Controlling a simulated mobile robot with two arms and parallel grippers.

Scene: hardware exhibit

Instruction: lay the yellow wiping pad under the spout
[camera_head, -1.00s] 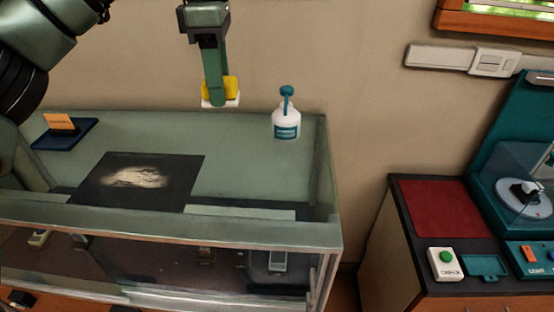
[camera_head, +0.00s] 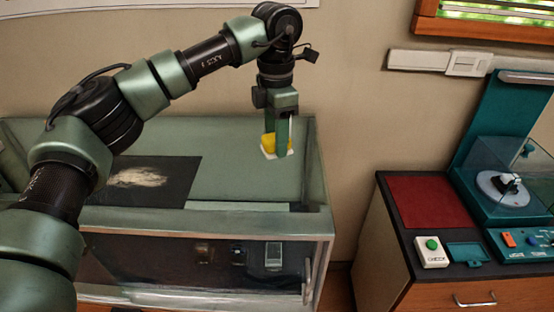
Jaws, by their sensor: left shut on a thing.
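My left gripper (camera_head: 281,143) comes down from above and is shut on the yellow wiping pad (camera_head: 268,141), which has a white underside. The pad is at the back right of the green-grey counter (camera_head: 235,175); I cannot tell whether it touches the surface. The white pump bottle with the teal spout, seen a second ago at the back right, is now hidden behind my left gripper and wrist. My right gripper is not in view.
A black mat (camera_head: 178,190) with a pale smear lies on the counter, partly behind my left arm. The counter between mat and pad is clear. A separate cabinet at right carries a red mat (camera_head: 432,203), a check-button box (camera_head: 431,252) and a teal machine (camera_head: 500,190).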

